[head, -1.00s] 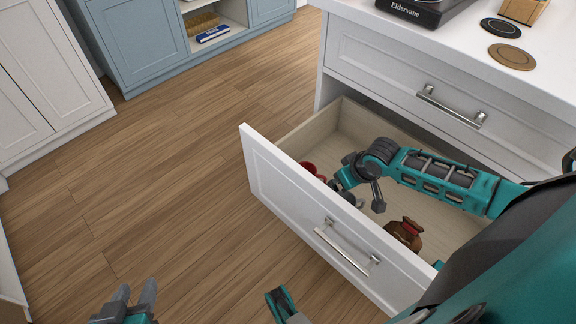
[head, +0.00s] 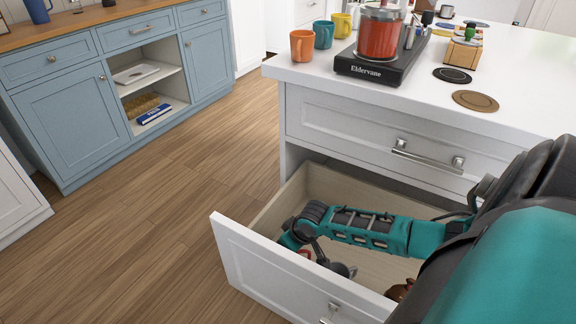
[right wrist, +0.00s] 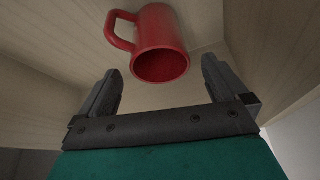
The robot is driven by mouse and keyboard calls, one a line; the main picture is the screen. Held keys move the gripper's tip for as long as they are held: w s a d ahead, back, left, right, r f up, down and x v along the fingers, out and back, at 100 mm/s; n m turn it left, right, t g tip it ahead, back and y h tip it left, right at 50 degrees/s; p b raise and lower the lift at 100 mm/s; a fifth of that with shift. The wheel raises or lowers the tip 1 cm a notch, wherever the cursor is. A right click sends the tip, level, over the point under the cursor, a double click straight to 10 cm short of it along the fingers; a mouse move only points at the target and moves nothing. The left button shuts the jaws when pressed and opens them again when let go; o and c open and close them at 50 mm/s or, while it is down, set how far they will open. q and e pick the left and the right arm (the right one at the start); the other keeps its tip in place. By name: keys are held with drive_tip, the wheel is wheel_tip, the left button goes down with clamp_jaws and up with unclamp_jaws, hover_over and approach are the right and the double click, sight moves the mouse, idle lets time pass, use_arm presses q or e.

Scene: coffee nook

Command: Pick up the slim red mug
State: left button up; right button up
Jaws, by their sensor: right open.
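The red mug (right wrist: 160,40) is inside the open drawer (head: 262,262), its mouth facing the camera and its handle at the left in the right wrist view. In the head view only a small red part (head: 304,253) shows, beside my right gripper. My right gripper (right wrist: 160,76) is open and empty. The mug is just ahead of the fingertips, roughly centred between them. In the head view the drawer front and the arm hide most of the right gripper. My left gripper is not in view.
The drawer walls are close around my right arm. A brown item (head: 399,291) and a dark grey item (head: 342,269) are also in the drawer. Orange (head: 302,46), teal (head: 323,34) and yellow (head: 342,25) mugs stand on the counter (head: 300,72). The floor at left is clear.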

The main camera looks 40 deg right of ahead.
drive_tip(key=b+x, duration=0.2)
drive_tip(key=x, duration=0.1)
drive_tip(key=b+x, duration=0.1)
drive_tip(key=x, duration=0.1)
drive_tip(key=shift+s+f, duration=0.25)
drive_tip(key=shift+s, duration=0.05)
drive_tip(key=shift+w+f, duration=0.15)
drive_tip(key=shift+f, duration=0.1)
drive_tip(key=c, duration=1.1)
